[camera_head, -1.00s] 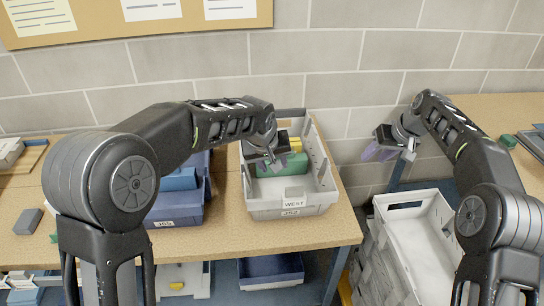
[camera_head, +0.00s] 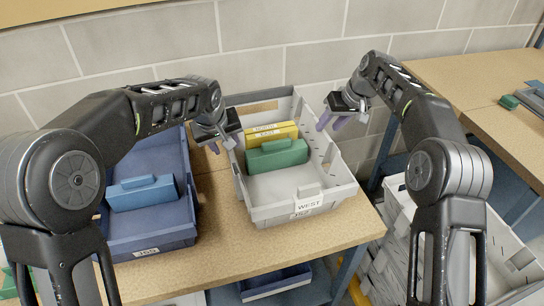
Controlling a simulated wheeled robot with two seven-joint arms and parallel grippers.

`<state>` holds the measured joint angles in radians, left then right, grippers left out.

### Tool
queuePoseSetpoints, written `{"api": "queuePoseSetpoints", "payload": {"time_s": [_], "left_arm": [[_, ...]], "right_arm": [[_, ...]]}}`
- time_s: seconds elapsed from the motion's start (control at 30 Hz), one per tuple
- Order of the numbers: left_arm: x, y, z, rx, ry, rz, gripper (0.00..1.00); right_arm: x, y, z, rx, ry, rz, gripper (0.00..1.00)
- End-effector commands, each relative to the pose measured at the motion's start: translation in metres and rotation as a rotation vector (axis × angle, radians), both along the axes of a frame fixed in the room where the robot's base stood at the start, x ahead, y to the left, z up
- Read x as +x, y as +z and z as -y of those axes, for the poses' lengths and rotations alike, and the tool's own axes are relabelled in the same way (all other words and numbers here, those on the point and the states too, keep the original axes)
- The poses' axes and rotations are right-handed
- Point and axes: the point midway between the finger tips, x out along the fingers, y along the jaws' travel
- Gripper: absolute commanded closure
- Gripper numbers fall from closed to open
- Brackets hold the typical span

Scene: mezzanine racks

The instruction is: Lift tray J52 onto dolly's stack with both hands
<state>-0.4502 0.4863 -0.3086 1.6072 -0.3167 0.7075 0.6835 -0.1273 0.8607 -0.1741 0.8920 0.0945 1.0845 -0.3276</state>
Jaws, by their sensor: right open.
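The grey tray labelled J52 and WEST (camera_head: 262,214) stands on the wooden table in the middle of the head view. It holds a green block (camera_head: 276,156) and yellow labelled blocks (camera_head: 270,133) toward its back left. My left gripper (camera_head: 221,145) is at the tray's left wall, its fingers apart. Whether it touches the wall is unclear. My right gripper (camera_head: 330,122) is open and empty, beside the tray's right wall near the back corner. The stack of pale trays (camera_head: 398,205), at the lower right, is partly hidden by my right arm.
A blue tray (camera_head: 150,243) with a blue block (camera_head: 142,193) stands close left of the grey tray. Another blue tray (camera_head: 275,283) lies below the table. A second wooden table (camera_head: 460,75) is at the right. The block wall is close behind.

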Motion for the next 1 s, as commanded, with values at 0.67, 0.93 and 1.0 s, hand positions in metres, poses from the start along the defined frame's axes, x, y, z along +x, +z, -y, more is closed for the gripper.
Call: {"api": "queuePoseSetpoints", "payload": {"time_s": [0.67,0.93,1.0], "left_arm": [[0.022,-0.050,0.003,0.000,0.001,-0.004,0.59],[0.032,-0.070,0.004,0.000,0.000,-0.001,0.59],[0.033,-0.071,0.004,0.000,0.000,0.000,0.59]], "right_arm": [[0.016,-0.050,-0.016,-0.001,0.001,-0.003,0.59],[0.024,-0.070,-0.023,0.000,0.000,0.000,0.59],[0.024,-0.071,-0.023,0.000,0.000,0.001,0.59]]}}
